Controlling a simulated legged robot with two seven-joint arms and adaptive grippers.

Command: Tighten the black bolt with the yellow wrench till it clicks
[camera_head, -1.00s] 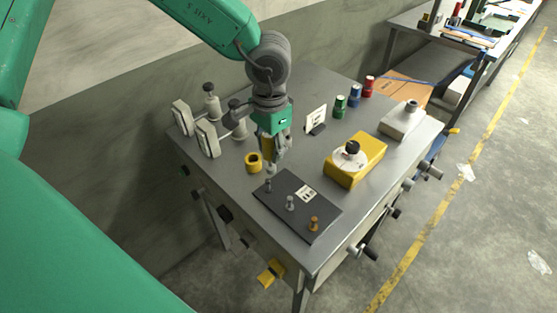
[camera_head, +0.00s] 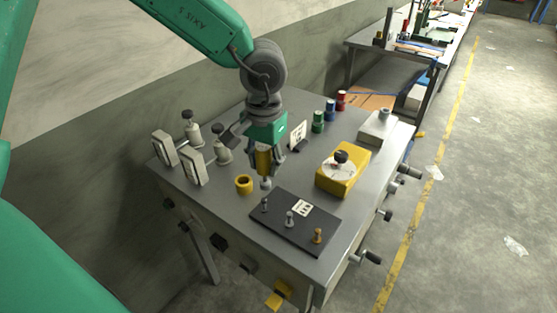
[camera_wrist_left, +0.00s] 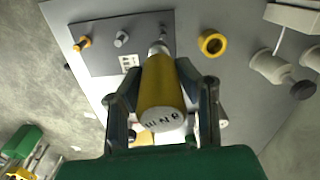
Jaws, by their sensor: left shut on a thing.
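The yellow wrench (camera_head: 263,160) is a thick yellow cylinder with a grey tip, clasped in my left gripper (camera_head: 266,165). In the left wrist view the wrench (camera_wrist_left: 162,90) lies between both fingers (camera_wrist_left: 165,108), its white end cap toward the camera. The black bolt (camera_head: 265,204) is the dark, leftmost of three bolts on the dark plate (camera_head: 300,240). The wrench tip appears just above and behind it in the head view. In the wrist view the tip overlaps the bolt's area, so contact cannot be told. My right gripper is not in view.
A silver bolt (camera_head: 289,218) and an orange bolt (camera_head: 317,236) stand on the same plate. A yellow ring-shaped holder (camera_head: 244,185) is left of the wrench. A yellow box with a dial (camera_head: 343,172) stands to the right.

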